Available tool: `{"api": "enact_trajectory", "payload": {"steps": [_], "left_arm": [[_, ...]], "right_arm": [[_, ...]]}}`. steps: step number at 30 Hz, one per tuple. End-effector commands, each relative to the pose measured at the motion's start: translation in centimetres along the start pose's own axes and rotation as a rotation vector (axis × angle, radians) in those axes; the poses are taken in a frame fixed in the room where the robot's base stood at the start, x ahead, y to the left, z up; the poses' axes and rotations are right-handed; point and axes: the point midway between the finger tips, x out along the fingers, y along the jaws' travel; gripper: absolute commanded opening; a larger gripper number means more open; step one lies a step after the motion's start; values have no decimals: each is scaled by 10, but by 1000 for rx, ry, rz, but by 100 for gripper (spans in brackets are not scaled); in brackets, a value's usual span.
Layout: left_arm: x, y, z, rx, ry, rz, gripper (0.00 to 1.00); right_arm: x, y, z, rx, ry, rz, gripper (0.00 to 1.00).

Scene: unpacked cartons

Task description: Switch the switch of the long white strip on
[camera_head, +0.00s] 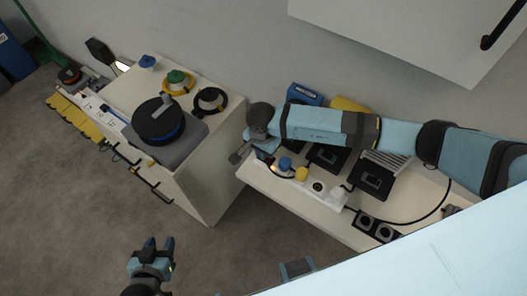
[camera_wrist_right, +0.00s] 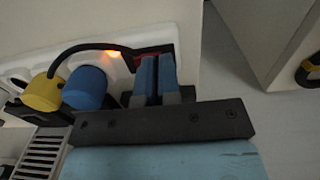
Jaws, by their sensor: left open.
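The long white strip (camera_head: 328,194) lies along the front of the right-hand counter, with a blue plug (camera_head: 285,163) and a yellow plug (camera_head: 301,174) in it. It also shows in the right wrist view (camera_wrist_right: 92,58). A small orange light (camera_wrist_right: 113,54) glows at its left end. A dark red part (camera_wrist_right: 150,55), seemingly the switch, is partly hidden behind my right fingertips. My right gripper (camera_wrist_right: 156,60) has its fingers close together, with nothing seen between them, at this end of the strip. My left gripper (camera_head: 153,243) is open and empty above the floor.
Black square devices (camera_head: 372,181) and black sockets (camera_head: 376,229) stand around the strip, with a black cable. A left cabinet (camera_head: 205,165) carries a black round device (camera_head: 158,121). Another white strip (camera_head: 103,113) lies at far left. A white wall cupboard (camera_head: 410,35) hangs above.

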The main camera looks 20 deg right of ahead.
Motion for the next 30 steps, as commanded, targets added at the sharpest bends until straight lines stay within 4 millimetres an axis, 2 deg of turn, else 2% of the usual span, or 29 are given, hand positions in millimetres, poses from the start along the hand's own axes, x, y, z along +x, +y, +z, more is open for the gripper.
{"api": "enact_trajectory", "payload": {"steps": [1,12,23,26,30], "left_arm": [[1,0,0,0,3,0,43],[-2,0,-6,0,7,1,43],[-1,1,-4,-1,2,1,43],[0,1,-2,-1,1,1,43],[1,1,1,-1,0,1,43]], "right_arm": [[8,5,2,-1,-2,11,0],[8,21,2,0,-1,20,0],[8,24,1,0,-1,22,0],[3,23,1,0,0,20,0],[-18,21,0,0,1,13,0]]}}
